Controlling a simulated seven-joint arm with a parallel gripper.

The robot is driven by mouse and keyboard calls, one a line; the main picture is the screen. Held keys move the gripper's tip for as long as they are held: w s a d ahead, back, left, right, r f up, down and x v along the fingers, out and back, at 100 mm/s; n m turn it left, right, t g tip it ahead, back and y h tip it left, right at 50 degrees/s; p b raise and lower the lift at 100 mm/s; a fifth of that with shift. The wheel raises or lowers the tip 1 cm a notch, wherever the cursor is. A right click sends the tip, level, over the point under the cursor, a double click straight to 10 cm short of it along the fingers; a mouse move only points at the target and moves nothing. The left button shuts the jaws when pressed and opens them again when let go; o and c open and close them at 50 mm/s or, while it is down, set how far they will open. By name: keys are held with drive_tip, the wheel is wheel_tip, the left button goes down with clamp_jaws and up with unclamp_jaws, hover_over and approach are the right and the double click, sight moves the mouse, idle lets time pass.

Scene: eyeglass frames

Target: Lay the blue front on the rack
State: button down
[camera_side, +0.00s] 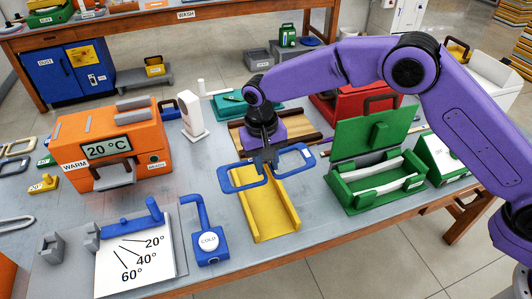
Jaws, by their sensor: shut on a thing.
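The blue front (224,179) is a two-lens eyeglass frame without temples. My gripper (265,160) is shut on its middle, at the bridge, with one rim out to each side. The front is held above the back part of a yellow channel-shaped tray (268,212) and looks roughly level; whether it touches the tray is hard to tell. Behind my gripper lies a wooden slatted piece (300,133), partly hidden by my wrist. No label tells which of these is the rack.
An open green box (350,190) with pale bars stands at right. An orange warmer (110,145) reading 20 °C is at left. A blue COLD unit (208,243) and an angle board (135,255) stand at the front. A white bottle-like post (192,115) stands behind.

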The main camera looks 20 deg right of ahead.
hover_over(266, 208)
wheel_tip(266, 208, down, 7)
drive_tip(key=shift+r, duration=0.2)
idle(0.7)
drive_tip(key=shift+f, duration=2.65)
idle(1.1)
drive_tip(key=c, duration=0.8)
unclamp_jaws()
drive_tip(key=r, duration=0.5)
drive_tip(key=a+r, duration=0.1)
drive_tip(key=r, duration=1.1)
drive_tip(key=shift+a+r, duration=0.2)
